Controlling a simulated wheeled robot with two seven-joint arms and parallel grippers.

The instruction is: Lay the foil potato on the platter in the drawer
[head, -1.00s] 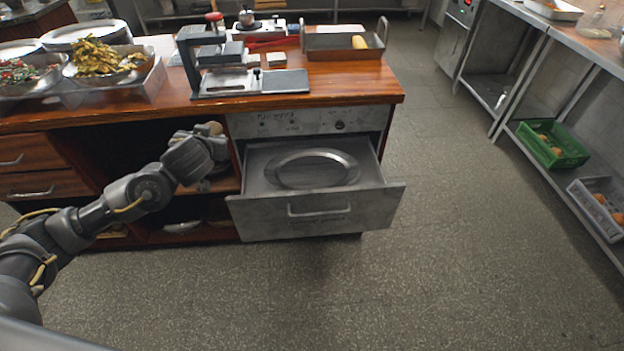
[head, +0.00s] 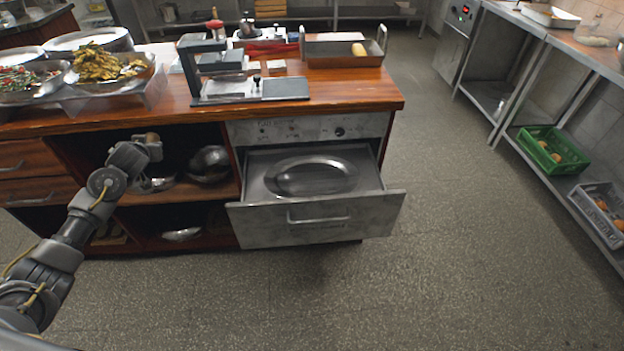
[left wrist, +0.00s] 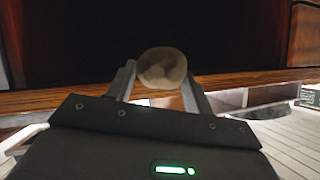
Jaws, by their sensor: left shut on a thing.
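My left gripper (head: 150,143) is in front of the open left shelves of the wooden counter. It is shut on a rounded tan-brown thing, taken as the foil potato (head: 152,137). In the left wrist view the potato (left wrist: 162,66) sits between the two fingers of the gripper (left wrist: 160,84); its foil is not clear. The drawer (head: 370,213) under the counter is pulled open. The oval metal platter (head: 311,177) lies flat inside it with nothing on it. The gripper is left of the drawer, apart from it. My right gripper is not in view.
The shelf cavity holds metal bowls (head: 209,163). On the counter are a press (head: 228,89), a handled tray (head: 340,60) and food platters (head: 105,62). A metal bench with a green crate (head: 553,150) stands at right. The floor before the drawer is clear.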

